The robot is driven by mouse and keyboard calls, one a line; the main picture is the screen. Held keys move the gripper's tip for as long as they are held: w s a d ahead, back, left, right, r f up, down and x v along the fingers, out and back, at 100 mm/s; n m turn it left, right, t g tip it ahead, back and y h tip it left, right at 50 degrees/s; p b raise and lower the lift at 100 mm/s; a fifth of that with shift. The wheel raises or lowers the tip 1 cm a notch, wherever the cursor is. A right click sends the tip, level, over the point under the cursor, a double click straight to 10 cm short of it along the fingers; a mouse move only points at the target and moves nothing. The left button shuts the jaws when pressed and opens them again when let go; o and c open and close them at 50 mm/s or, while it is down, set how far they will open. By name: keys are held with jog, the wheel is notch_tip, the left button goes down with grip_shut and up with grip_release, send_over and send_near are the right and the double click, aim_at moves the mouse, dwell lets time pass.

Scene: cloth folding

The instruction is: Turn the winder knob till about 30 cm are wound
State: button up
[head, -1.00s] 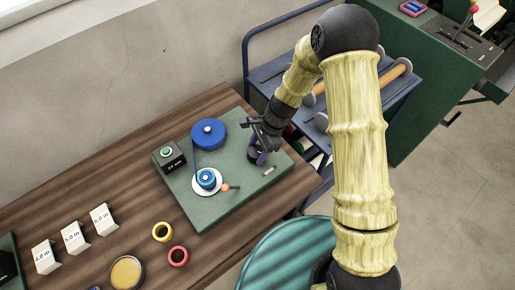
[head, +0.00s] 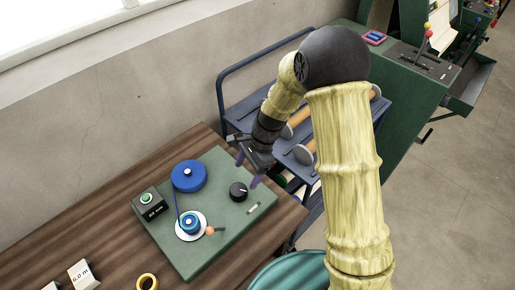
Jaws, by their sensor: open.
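The winder is a green board (head: 200,255) on the wooden table, holding a blue supply spool (head: 189,176) and a smaller blue take-up reel (head: 190,222) on a white disc. A blue strand runs between them. An orange ball handle (head: 209,230) sticks out beside the small reel. A black round knob (head: 238,191) with a pale mark stands near the board's right side. My gripper (head: 248,170) is open and empty, its purple fingertips just above and behind the knob, apparently clear of it. A black box (head: 150,203) with a green button has a display too small to read.
White number cards (head: 82,275) and a yellow ring (head: 148,282) lie at the table's front left. A blue cart (head: 237,93) with rollers stands behind my arm. A teal round top (head: 285,272) is near the table's right edge.

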jog(key=v, duration=0.9)
jog(key=shift+r, duration=0.2)
jog(key=shift+w+d, duration=0.1)
jog(key=shift+w, duration=0.05)
jog(key=s+d+r+n+t+h, duration=0.1)
jog(key=s+d+n+t, duration=0.1)
jog(key=s+d+n, duration=0.3)
jog(key=s+d+r+n+t+h, duration=0.1)
jog(key=s+d+n, duration=0.5)
jog(key=d, duration=0.8)
jog(key=shift+s+d+r+t+h, duration=0.15)
jog(key=shift+d+r+t+h, duration=0.15)
jog(key=shift+t+h, duration=0.6)
